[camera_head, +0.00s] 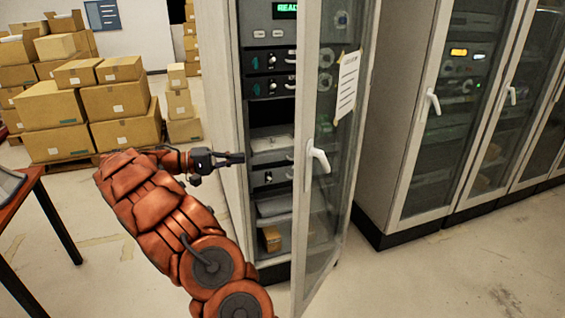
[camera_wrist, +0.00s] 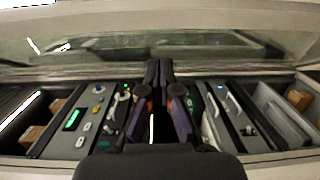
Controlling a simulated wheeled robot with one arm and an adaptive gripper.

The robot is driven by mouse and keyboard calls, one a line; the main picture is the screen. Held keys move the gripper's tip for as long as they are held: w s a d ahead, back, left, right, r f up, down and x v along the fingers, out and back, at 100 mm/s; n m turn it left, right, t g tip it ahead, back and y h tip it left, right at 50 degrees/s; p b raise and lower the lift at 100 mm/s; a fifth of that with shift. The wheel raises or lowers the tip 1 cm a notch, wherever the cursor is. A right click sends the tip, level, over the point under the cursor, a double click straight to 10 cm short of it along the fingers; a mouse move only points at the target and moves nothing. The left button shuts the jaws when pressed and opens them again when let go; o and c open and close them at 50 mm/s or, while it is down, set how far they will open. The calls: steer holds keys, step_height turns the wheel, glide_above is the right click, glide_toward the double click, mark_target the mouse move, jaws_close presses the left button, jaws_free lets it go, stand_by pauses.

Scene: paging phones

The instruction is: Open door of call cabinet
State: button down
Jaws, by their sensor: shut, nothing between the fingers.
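The call cabinet (camera_head: 227,120) stands in the middle of the head view. Its glass-paned door (camera_head: 306,100) is swung open toward me, with a white handle (camera_head: 318,158) on its frame and a paper sheet taped to the glass. Shelves and rack units show inside the opening. My gripper (camera_head: 240,158) is shut and empty, at the left side of the opening, apart from the handle. In the wrist view my gripper (camera_wrist: 158,68) points over the rack units, with a glass pane beyond. Whether the fingertips touch anything is unclear.
More closed glass-door cabinets (camera_head: 446,110) stand to the right. Stacked cardboard boxes (camera_head: 84,98) are at the back left. A table edge (camera_head: 24,190) is at the left. Bare floor (camera_head: 470,270) lies in front of the right-hand cabinets.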

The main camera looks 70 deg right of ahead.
steer(key=s+a+p+x, duration=0.1)
steer(key=p+x, duration=0.4)
steer(key=x, duration=0.8)
steer(key=shift+a+f, duration=0.25)
steer(key=shift+s, duration=0.15)
